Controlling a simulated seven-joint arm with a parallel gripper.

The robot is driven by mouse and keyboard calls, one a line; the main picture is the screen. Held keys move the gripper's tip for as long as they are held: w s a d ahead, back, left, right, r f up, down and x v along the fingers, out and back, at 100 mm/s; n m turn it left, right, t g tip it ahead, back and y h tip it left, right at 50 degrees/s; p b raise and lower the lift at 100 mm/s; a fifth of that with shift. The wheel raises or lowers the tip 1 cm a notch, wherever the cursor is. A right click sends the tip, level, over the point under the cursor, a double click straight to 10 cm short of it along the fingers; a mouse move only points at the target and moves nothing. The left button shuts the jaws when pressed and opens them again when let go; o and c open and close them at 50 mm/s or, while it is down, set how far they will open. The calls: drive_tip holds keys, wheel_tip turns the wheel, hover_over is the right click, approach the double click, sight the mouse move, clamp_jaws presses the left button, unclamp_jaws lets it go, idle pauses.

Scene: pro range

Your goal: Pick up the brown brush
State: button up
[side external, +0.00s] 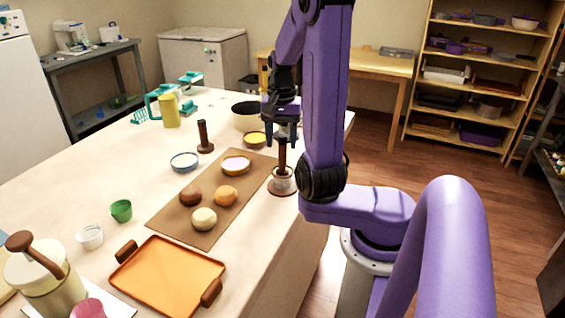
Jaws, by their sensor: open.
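A brown upright handle (282,157) stands in a pale cup-like base on a brown round plate at the table's right edge; it looks like the brown brush, though its bristles cannot be made out. A second brown upright piece with a round foot (205,136) stands further left on the table. My gripper (282,136) points down with its dark fingers apart, at the top of the handle by the right edge. The fingers appear to be either side of the handle's top; whether they touch it cannot be told.
A brown mat (168,220) with several round buns lies left of the handle. A yellow bowl (254,139) and a dark-lined bowl (246,115) stand close behind. An orange tray (165,277) lies in front. The left-middle tabletop is mostly clear.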

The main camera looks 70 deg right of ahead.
sight(283, 170)
drive_tip(key=shift+s+f, duration=0.2)
drive_tip(key=shift+f, duration=2.15)
clamp_jaws()
wheel_tip(283, 170, up, 10)
drive_tip(key=shift+r, duration=0.1)
